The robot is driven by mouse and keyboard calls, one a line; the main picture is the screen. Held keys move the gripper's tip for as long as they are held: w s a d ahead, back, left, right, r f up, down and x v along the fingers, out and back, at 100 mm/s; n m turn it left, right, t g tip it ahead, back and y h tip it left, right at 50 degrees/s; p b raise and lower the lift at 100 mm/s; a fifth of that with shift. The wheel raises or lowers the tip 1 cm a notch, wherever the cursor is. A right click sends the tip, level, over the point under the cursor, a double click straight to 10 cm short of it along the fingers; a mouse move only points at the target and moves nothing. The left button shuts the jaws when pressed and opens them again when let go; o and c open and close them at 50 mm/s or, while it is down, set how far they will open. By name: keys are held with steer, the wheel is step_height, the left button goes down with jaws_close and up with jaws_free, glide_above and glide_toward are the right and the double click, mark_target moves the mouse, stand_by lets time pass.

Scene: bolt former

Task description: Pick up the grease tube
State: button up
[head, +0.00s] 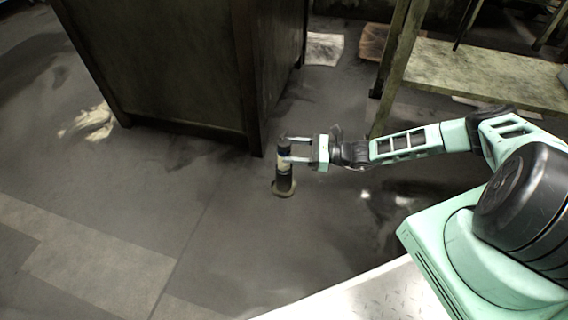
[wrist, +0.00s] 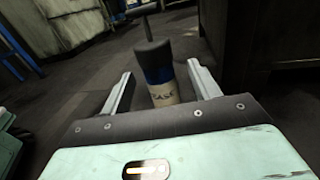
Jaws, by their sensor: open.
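The grease tube (head: 284,172) stands upright on the floor in the head view, dark with a blue band and a pale label. In the wrist view the tube (wrist: 160,77) shows a dark cap with a thin nozzle, a blue band and a cream label with partly readable letters. My gripper (head: 291,150) is open, reaching in level from the right at the tube's upper part. In the wrist view its two fingers (wrist: 160,88) lie on either side of the tube, with gaps visible. The tube's lower part is hidden there.
A dark metal cabinet (head: 185,65) stands just behind the tube. A worn bench (head: 480,75) is at the back right. Pale scraps (head: 92,122) lie on the floor at left. The floor (head: 130,210) left and in front of the tube is clear.

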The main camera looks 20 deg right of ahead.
mark_target(281, 153)
steer(key=a+b, duration=0.1)
steer(key=w+a+f+b, duration=0.1)
steer(key=a+b, duration=0.1)
steer(key=a, duration=0.1)
steer(key=shift+w+f, duration=0.2)
steer(key=shift+w, duration=0.1)
steer(key=shift+w+a+r, duration=0.15)
steer(key=shift+w+a, duration=0.05)
steer(key=shift+a, duration=0.1)
steer(key=shift+r, duration=0.1)
jaws_close()
